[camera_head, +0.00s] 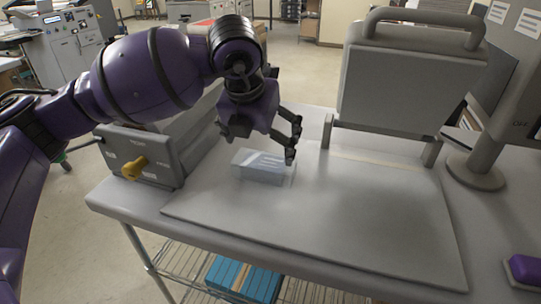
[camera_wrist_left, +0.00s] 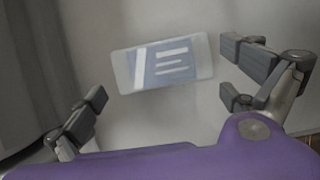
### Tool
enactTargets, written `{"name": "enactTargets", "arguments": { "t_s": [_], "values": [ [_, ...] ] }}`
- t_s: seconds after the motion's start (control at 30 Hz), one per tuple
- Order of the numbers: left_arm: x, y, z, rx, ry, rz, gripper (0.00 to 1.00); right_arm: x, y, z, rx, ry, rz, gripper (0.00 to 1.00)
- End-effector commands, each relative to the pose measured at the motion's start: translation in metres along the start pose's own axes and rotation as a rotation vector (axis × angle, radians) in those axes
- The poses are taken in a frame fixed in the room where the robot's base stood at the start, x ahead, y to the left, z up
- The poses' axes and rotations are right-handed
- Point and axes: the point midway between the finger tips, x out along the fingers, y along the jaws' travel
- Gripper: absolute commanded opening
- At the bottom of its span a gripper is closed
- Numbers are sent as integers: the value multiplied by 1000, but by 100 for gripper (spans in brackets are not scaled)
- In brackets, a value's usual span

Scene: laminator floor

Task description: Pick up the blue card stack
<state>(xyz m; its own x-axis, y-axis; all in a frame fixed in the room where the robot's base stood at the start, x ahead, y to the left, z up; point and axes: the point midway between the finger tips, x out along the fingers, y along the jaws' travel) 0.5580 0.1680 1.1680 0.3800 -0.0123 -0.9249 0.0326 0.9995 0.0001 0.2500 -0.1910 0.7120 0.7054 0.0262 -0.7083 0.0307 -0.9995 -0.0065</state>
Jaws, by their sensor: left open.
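The blue card stack (camera_head: 264,166) lies on the grey board on the table, a small block with a pale blue top and white stripes. In the left wrist view the card stack (camera_wrist_left: 163,63) lies slightly tilted, ahead of and between the fingers, apart from them. My left gripper (camera_head: 262,140) is above and just behind the stack, pointing down. Its fingers (camera_wrist_left: 172,92) are spread wide and empty in the wrist view. One finger hangs near the stack's right end in the head view; whether it touches cannot be told there. My right gripper is not in view.
A grey machine with a handle (camera_head: 408,75) stands behind the board (camera_head: 340,215). A grey box with a yellow knob (camera_head: 133,168) is at left, a monitor stand (camera_head: 476,172) at right. Blue boxes (camera_head: 243,279) sit on the rack below. The board's front is clear.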

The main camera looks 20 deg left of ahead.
Motion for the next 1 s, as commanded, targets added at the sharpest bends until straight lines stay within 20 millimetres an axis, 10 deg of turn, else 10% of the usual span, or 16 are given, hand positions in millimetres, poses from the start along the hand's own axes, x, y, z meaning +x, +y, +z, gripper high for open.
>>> {"name": "enactTargets", "arguments": {
  "t_s": [0.3, 0.87, 1.0],
  "values": [
    [34, 1, -1, -1, 4, 2, 100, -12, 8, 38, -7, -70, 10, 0],
    [77, 0, -2, 1, 2, -1, 100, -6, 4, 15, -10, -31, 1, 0],
    [76, 0, -2, 1, 2, -1, 82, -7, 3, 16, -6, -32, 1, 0]
  ]
}}
